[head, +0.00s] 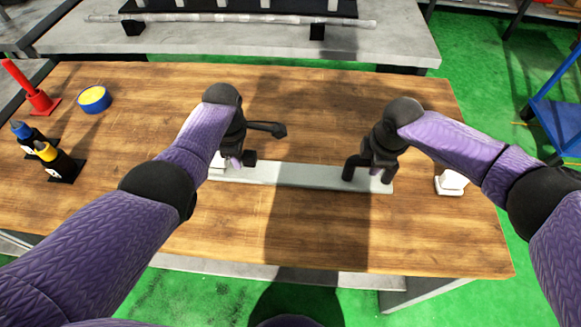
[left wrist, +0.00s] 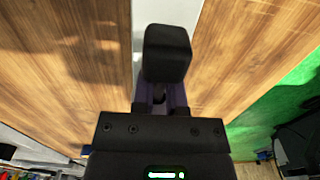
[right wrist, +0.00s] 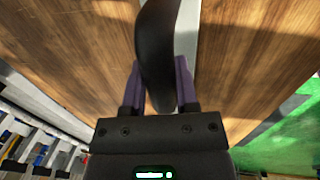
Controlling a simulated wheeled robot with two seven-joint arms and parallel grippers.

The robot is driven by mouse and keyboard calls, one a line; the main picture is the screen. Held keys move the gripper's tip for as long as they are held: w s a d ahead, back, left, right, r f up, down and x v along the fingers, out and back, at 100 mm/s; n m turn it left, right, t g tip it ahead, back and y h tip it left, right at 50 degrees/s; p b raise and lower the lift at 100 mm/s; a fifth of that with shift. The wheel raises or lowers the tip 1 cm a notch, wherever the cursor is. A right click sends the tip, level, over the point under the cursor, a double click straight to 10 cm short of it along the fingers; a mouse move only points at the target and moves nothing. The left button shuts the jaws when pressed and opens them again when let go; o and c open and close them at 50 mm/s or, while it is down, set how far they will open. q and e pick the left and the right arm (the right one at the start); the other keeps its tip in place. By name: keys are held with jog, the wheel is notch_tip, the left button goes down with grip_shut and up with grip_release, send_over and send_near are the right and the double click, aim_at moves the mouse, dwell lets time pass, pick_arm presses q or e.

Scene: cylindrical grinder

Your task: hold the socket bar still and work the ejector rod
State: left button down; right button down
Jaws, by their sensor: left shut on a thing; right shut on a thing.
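A long pale metal bar (head: 300,175) lies flat across the middle of the wooden table. My left gripper (head: 236,163) is at its left end, shut on a black block-ended part (left wrist: 166,52) that stands between the fingers. A black lever with a knob (head: 265,128) sticks out to the right beside this gripper. My right gripper (head: 370,177) is at the bar's right end, shut on a black curved handle (right wrist: 158,50). I cannot tell for sure which part is the socket bar and which is the ejector rod. My grippers hide how the parts join.
A white block (head: 451,182) stands to the right of my right gripper. A blue and yellow round tin (head: 94,98), a red item (head: 38,98) and two bottles (head: 58,163) are at the left. The table's front is clear.

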aim_at(250, 154)
pick_arm(q)
jog(key=shift+d, duration=0.55)
pick_arm(e)
jog(key=shift+d, duration=0.1)
pick_arm(q)
jog(key=shift+d, duration=0.85)
jog(key=shift+c, duration=0.8)
grip_release()
jog(key=shift+d, duration=0.1)
notch_tip(250, 154, up, 8)
pick_arm(e)
jog(key=shift+c, duration=1.4)
grip_release()
